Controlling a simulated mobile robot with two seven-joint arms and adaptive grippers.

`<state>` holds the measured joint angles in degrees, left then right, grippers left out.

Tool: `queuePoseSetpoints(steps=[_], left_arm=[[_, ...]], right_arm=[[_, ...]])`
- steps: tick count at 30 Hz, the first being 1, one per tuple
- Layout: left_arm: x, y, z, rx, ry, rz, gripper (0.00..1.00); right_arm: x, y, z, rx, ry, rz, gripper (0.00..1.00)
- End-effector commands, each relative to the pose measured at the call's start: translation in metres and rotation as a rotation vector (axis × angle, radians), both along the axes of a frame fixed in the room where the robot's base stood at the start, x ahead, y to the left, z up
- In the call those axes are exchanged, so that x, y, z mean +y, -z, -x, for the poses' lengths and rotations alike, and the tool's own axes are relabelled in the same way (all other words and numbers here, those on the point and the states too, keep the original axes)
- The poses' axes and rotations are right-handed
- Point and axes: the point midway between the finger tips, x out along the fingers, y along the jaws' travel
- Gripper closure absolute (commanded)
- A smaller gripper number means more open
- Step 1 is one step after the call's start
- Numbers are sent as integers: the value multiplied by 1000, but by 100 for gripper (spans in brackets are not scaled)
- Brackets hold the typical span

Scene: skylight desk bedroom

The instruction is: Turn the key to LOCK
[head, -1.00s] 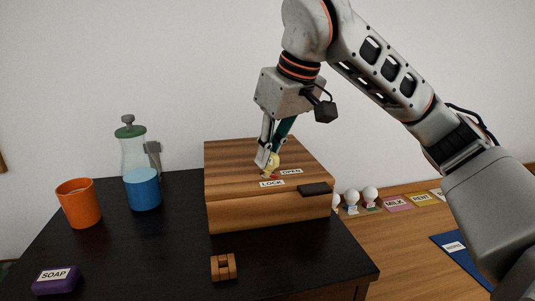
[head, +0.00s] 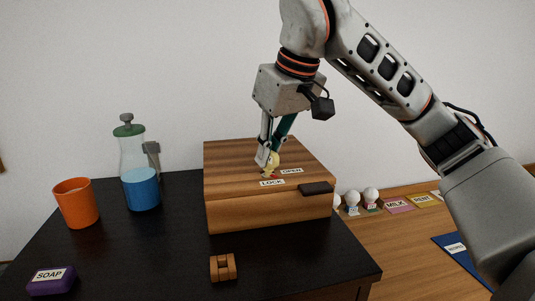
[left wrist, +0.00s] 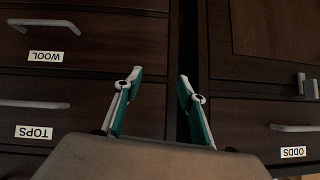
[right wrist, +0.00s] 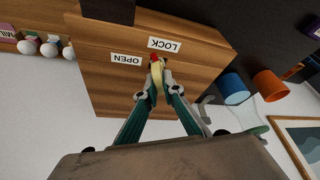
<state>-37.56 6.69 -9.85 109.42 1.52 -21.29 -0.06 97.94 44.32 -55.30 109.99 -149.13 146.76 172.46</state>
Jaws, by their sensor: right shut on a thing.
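A wooden box (head: 235,205) stands on the black desk, with OPEN (head: 291,171) and LOCK (head: 272,183) labels on its lid. A pale yellow key (head: 274,160) stands on the lid beside the labels. My right gripper (head: 268,158) is shut on the key from above. In the right wrist view the key (right wrist: 155,82) sits between the fingertips, and a red spot (right wrist: 154,57) shows at its end, between the LOCK (right wrist: 164,45) and OPEN (right wrist: 126,60) labels. My left gripper (left wrist: 158,80) is open and empty in front of dark drawers.
Drawers labelled WOOL, TOPS and ODDS show in the left wrist view.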

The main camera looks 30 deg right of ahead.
Motion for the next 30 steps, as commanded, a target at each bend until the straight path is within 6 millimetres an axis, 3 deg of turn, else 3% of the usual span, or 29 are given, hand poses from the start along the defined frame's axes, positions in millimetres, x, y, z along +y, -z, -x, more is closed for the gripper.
queuePoseSetpoints(steps=[30], left_arm=[[-2,18,3,10,-4,5,60]], right_arm=[[0,1,0,0,92,0,100]])
